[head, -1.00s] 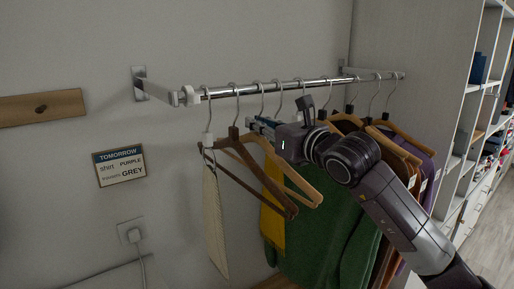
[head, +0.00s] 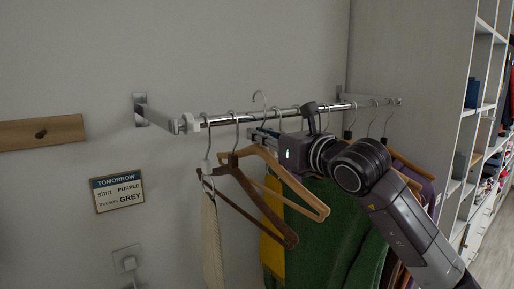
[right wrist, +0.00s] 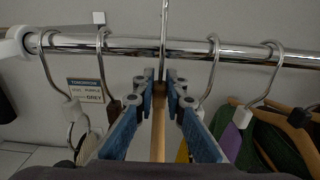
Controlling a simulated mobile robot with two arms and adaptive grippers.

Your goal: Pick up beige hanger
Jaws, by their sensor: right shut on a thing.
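The beige wooden hanger (head: 297,190) is held by my right gripper (head: 256,136) just in front of the rail (head: 222,118). Its metal hook stands up above the rail in the head view. In the right wrist view the fingers (right wrist: 161,84) are shut on the hanger's wooden neck (right wrist: 158,120), with its hook rising past the rail. A dark brown hanger (head: 262,212) hangs close on the left, and the beige hanger's arms overlap it. My left gripper is not in view.
More hangers with a green garment (head: 325,225), a yellow one (head: 272,256) and a purple one (head: 428,190) hang close on the right. A white cloth (head: 213,235) hangs at the left. A tall shelf unit (head: 480,130) stands at the right.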

